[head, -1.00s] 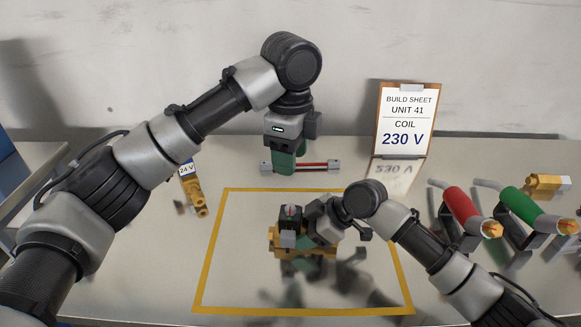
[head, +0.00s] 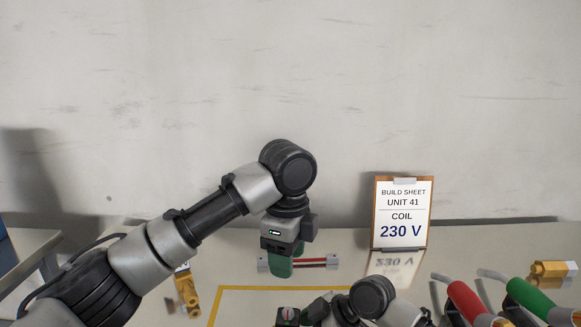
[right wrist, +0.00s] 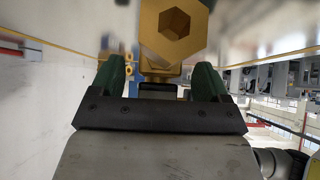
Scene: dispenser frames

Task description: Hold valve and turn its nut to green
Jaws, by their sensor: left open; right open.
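The valve shows only as a black top (head: 288,314) with a small red and green mark, at the bottom edge of the head view; its brass body is out of frame there. In the right wrist view a brass end with a hex socket (right wrist: 174,28) is close up, above and between my fingers. My right gripper (right wrist: 158,78) is open, one green finger on each side of the brass; contact cannot be told. My left gripper (head: 280,272) is open and points down above the table, behind the valve. The nut's colour state cannot be made out.
A build sheet (head: 403,213) reading "COIL 230 V" stands at the back. A red rod between grey blocks (head: 328,262) lies behind my left gripper. A brass part (head: 187,290) is at left. A red tool (head: 466,302), green tool (head: 527,295) and brass fitting (head: 553,273) are at right.

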